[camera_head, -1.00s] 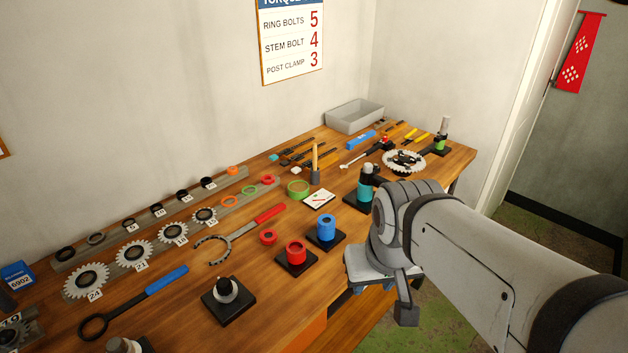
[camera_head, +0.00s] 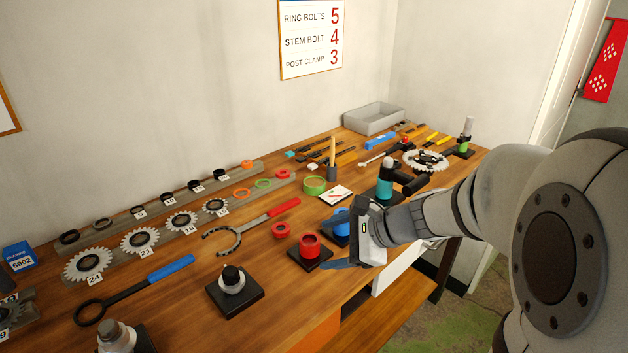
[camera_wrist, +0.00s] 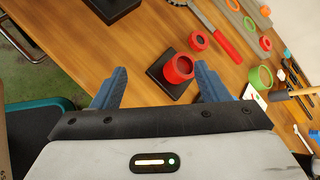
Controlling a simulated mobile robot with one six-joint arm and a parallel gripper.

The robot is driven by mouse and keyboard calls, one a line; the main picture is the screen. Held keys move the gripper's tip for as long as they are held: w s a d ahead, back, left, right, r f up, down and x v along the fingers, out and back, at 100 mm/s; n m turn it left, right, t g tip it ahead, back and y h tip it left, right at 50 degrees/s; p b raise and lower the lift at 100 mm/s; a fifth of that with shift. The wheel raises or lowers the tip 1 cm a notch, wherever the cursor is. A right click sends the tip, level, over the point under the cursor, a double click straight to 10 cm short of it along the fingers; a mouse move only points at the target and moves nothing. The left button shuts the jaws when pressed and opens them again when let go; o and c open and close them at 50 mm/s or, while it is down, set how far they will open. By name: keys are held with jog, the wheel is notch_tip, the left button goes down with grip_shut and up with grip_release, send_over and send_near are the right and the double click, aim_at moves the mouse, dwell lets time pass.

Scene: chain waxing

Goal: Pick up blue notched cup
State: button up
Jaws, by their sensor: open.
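The blue cup (camera_head: 340,221) sits on a dark square base on the bench in the head view, just right of and behind the red cup (camera_head: 309,245). My gripper body partly covers it, so its notch cannot be made out. My gripper (camera_wrist: 159,70) is open and empty, with its two blue fingers spread. In the wrist view the red cup (camera_wrist: 178,69) shows between and beyond the fingers, on its black base. I cannot pick out the blue cup in the wrist view. In the head view my gripper is at the bench's front edge, close to the blue cup.
A red ring (camera_head: 281,230) lies beside the red cup. A black-and-silver part (camera_head: 232,281) on a black base stands to the left. A teal-and-black tool (camera_head: 385,180) stands behind my wrist. A red-handled wrench (camera_head: 262,220) lies farther back. A grey bin (camera_head: 374,119) stands at the far end.

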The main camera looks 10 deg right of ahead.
aim_at(338, 210)
jog(key=w+d+f+m+t+b, duration=0.1)
jog(key=w+d+m+t, duration=0.1)
jog(key=w+m, duration=0.1)
jog(key=w+d+f+m+t+b, duration=0.1)
jog(key=w+d+m+t, duration=0.1)
jog(key=w+d+m, duration=0.1)
jog(key=w+d+f+m+t, duration=0.1)
jog(key=w+d+m+t, duration=0.1)
jog(key=w+m, duration=0.2)
jog(key=shift+w+d+f+m+b, duration=0.1)
jog(key=shift+d+f+m+b, duration=0.15)
jog(key=shift+d+m+b, duration=0.15)
jog(key=shift+w, duration=0.3)
jog(key=x, duration=0.7)
jog(key=shift+w+d+f, duration=0.15)
jog(key=shift+w+f, duration=0.05)
jog(key=shift+f, duration=0.05)
jog(key=c, duration=1.1)
